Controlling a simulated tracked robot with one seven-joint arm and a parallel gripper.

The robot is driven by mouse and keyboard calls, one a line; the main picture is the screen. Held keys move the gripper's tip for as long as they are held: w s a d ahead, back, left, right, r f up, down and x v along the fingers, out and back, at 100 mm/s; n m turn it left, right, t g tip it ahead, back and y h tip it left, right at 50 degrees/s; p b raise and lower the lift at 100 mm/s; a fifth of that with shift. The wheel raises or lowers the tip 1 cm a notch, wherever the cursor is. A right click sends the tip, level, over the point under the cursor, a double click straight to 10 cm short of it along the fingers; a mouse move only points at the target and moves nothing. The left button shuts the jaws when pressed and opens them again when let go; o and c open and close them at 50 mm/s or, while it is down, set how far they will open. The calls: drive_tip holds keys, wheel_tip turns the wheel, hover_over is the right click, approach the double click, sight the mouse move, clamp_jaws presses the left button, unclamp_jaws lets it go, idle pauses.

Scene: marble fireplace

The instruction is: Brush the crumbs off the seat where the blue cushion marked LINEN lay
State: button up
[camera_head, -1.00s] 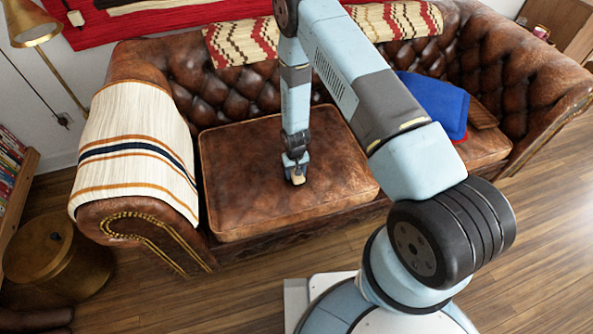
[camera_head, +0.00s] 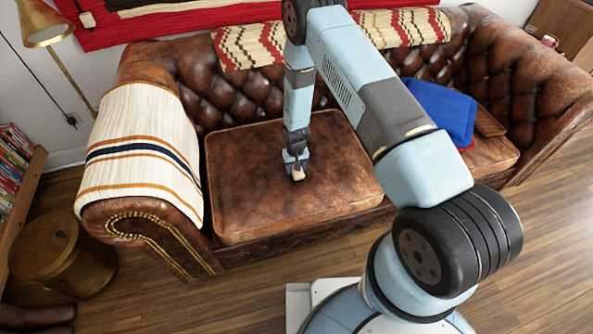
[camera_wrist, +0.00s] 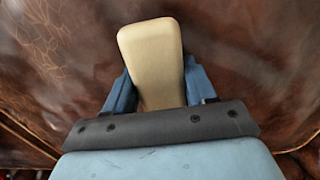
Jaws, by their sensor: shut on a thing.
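The brown leather seat (camera_head: 250,185) on the left of the sofa is bare of cushions. My gripper (camera_head: 297,172) is low over or on the middle of this seat. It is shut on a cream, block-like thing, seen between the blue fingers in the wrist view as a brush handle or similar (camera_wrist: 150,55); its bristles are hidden. The blue cushion (camera_head: 442,110) lies on the right part of the sofa; no marking on it can be read. I cannot make out crumbs for certain; faint light marks show on the leather in the wrist view.
A striped cream throw (camera_head: 145,150) covers the left armrest (camera_head: 150,222). A patterned blanket (camera_head: 245,45) hangs over the backrest. A brown slatted thing (camera_head: 489,121) lies beside the blue cushion. A round brown pouf (camera_head: 58,250) stands at the left; wooden floor in front.

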sight(299, 174)
drive_tip(key=shift+w+a, duration=0.3)
drive_tip(key=shift+w, duration=0.95)
drive_tip(key=shift+w+a, duration=0.35)
drive_tip(key=shift+w, duration=0.85)
drive_tip(key=shift+w+a, duration=0.3)
drive_tip(key=shift+w, duration=0.95)
drive_tip(key=shift+s+d+f, duration=0.1)
drive_tip(key=shift+s+d, duration=0.1)
drive_tip(key=shift+s, duration=0.45)
drive_tip(key=shift+s+d+f, duration=0.1)
drive_tip(key=shift+s+d, duration=0.05)
drive_tip(key=shift+s, duration=0.55)
drive_tip(key=shift+s+d+f, duration=0.1)
drive_tip(key=shift+s+d, duration=0.1)
drive_tip(key=shift+s, duration=0.45)
drive_tip(key=shift+s+d, duration=0.1)
drive_tip(key=shift+s, duration=0.3)
drive_tip(key=shift+c, duration=0.6)
drive_tip(key=shift+s+d+r, duration=0.1)
drive_tip(key=shift+s+d, duration=0.2)
drive_tip(key=shift+s, duration=0.85)
drive_tip(key=shift+s+d+r, duration=0.1)
drive_tip(key=shift+s+d, duration=0.2)
drive_tip(key=shift+s, duration=0.9)
drive_tip(key=shift+s+d+r, duration=0.1)
drive_tip(key=shift+s+d, duration=0.2)
drive_tip(key=shift+s, duration=0.85)
drive_tip(key=shift+w+r, duration=0.1)
drive_tip(key=shift+r, duration=0.05)
drive_tip(key=shift+r, duration=2.9)
